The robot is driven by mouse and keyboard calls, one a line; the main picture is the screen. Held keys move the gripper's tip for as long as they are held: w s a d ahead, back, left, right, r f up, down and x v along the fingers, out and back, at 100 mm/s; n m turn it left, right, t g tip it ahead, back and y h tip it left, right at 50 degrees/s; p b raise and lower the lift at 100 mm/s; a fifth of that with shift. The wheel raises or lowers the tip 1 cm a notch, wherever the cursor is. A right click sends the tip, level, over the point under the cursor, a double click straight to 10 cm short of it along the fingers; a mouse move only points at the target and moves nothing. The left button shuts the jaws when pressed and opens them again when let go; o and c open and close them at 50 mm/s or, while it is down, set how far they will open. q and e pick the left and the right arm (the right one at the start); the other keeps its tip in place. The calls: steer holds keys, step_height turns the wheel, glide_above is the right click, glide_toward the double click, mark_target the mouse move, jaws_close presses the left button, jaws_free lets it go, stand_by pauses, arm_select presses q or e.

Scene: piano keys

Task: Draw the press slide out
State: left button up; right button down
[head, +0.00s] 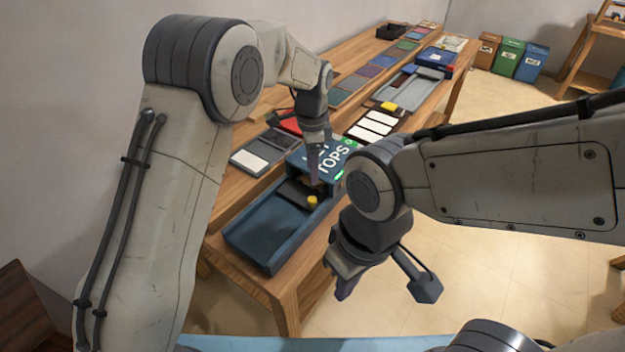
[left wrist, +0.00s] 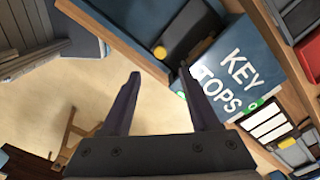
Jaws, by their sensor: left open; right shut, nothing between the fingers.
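The press slide (head: 295,193) is a dark flat plate with a yellow knob (head: 312,202). It sits partly in the long blue press tray (head: 262,232), against the blue part lettered KEY TOPS (head: 334,157). My left gripper (head: 314,178) is open and points down by the slide, near the knob. In the left wrist view the knob (left wrist: 160,53) shows just beyond and between the two fingertips (left wrist: 159,72), with the dark slide (left wrist: 189,32) behind it. Contact with the knob cannot be told. My right gripper (head: 343,286) is shut and empty, in front of the table.
The wooden table (head: 285,292) carries a grey tray (head: 264,152) beside the press, white key pieces (head: 374,125) and several coloured panels farther back. My right forearm crosses the right side. Coloured bins (head: 508,56) stand far back. The floor right of the table is clear.

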mark_target(312, 198)
arm_select(q)
step_height(312, 198, down, 10)
steer(key=shift+f+p, duration=0.2)
steer(key=shift+p, duration=0.5)
jaws_close()
stand_by(1.1)
